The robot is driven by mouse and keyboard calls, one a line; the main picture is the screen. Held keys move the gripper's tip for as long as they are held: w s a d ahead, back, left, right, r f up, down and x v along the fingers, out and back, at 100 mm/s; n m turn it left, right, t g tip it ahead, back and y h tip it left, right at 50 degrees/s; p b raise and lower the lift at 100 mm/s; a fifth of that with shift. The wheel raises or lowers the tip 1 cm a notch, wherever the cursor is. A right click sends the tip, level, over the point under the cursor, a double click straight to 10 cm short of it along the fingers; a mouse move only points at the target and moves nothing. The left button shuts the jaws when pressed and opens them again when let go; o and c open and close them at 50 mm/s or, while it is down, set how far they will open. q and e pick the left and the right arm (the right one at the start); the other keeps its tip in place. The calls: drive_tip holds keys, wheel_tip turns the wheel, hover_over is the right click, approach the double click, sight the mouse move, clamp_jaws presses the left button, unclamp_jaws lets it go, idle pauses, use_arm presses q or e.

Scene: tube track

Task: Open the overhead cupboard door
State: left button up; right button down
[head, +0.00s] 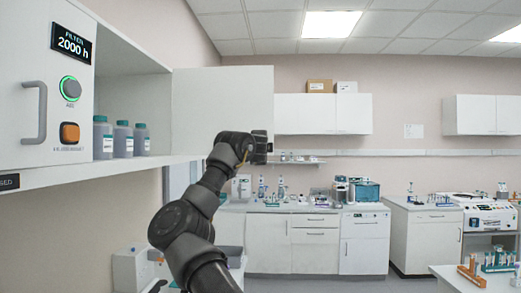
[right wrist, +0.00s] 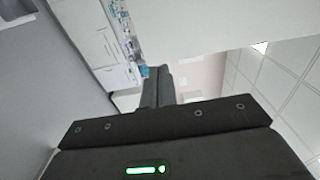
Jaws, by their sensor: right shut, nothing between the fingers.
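The overhead cupboard (head: 135,60) is on the left wall in the head view, and its front is open onto the shelf inside. Its white door (head: 222,100) stands swung out from the far side of the opening, with its broad face toward me. My right gripper (head: 268,147) is at the door's lower outer corner, overlapping it in the picture; I cannot tell whether they touch. In the right wrist view its fingers (right wrist: 158,72) are together and empty, close to a large pale panel (right wrist: 195,28) that looks like the door. My left gripper is out of view.
Several grey bottles (head: 122,140) stand on the cupboard shelf. Left of them is a panel with a handle (head: 41,112), a green button and a display. Lab benches (head: 310,235) and wall cupboards (head: 323,114) line the far wall. Floor shows between the benches.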

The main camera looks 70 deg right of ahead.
drive_tip(key=b+v, duration=0.7)
drive_tip(key=v, duration=0.7)
